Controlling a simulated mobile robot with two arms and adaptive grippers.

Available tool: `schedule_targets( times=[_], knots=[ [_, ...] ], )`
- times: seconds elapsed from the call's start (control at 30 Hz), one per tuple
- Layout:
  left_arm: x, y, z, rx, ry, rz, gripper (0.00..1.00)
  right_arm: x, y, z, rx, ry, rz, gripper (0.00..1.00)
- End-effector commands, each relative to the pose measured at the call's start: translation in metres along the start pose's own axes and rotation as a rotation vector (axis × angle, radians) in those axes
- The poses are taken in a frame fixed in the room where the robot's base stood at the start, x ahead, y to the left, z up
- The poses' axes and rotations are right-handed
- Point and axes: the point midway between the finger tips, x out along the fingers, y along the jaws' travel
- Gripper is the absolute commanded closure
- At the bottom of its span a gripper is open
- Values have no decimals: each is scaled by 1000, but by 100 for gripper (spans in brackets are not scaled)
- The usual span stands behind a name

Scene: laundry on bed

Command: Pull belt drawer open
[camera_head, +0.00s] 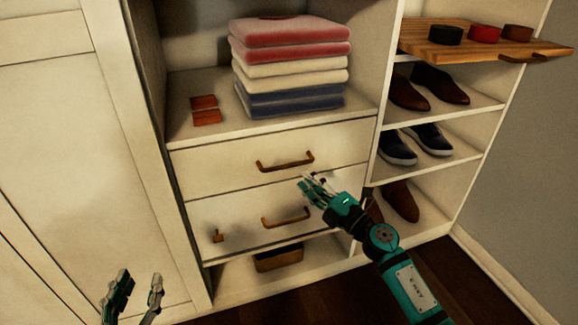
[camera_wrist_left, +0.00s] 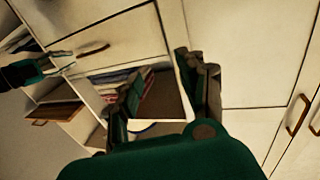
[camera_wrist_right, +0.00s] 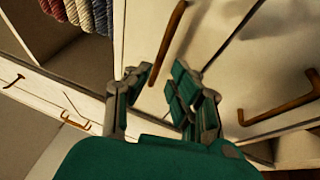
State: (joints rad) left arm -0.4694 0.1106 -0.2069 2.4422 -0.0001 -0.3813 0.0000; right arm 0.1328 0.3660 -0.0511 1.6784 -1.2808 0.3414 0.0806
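A wooden pull-out drawer (camera_head: 485,46) juts out from the top of the right column. Several rolled belts, black and red (camera_head: 484,34), lie on it, and a dark handle (camera_head: 523,58) is on its front edge. My right gripper (camera_head: 312,184) is open in front of the two white drawers in the middle, between their handles. In the right wrist view, the handle (camera_wrist_right: 172,38) lies ahead of its parted fingers (camera_wrist_right: 154,84); I cannot tell whether they touch it. My left gripper (camera_head: 138,285) is open and empty at the lower left; its fingers also show parted in the left wrist view (camera_wrist_left: 158,72).
The upper drawer handle (camera_head: 285,161) and lower drawer handle (camera_head: 286,218) are on shut drawers. Folded clothes (camera_head: 290,60) and small red items (camera_head: 205,111) lie above. Shoes (camera_head: 425,138) fill the right shelves. A closed wardrobe door (camera_head: 70,160) is at left.

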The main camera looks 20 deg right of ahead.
Motion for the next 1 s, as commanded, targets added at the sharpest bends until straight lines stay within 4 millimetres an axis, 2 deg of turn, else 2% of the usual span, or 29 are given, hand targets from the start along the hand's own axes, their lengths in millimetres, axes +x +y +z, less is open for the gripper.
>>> schedule_targets(
  times=[0.03,0.2,0.4,0.77,0.8,0.93,1.0],
  knots=[
    [0,0,-2,0,15,1,60,12,0,0,0,0,3,79],
    [1,2,-15,-2,93,5,60,45,0,0,1,1,2,79],
    [0,4,-30,-4,181,10,60,68,-1,0,2,0,0,79],
    [0,5,-36,-5,209,11,60,75,-1,-1,1,0,-1,79],
    [0,5,-36,-5,209,11,60,75,-1,0,1,0,-1,80],
    [0,5,-36,-5,208,11,60,74,-1,0,1,0,-1,97],
    [0,5,-36,-5,208,11,60,74,0,0,1,0,-1,100]
  ],
)
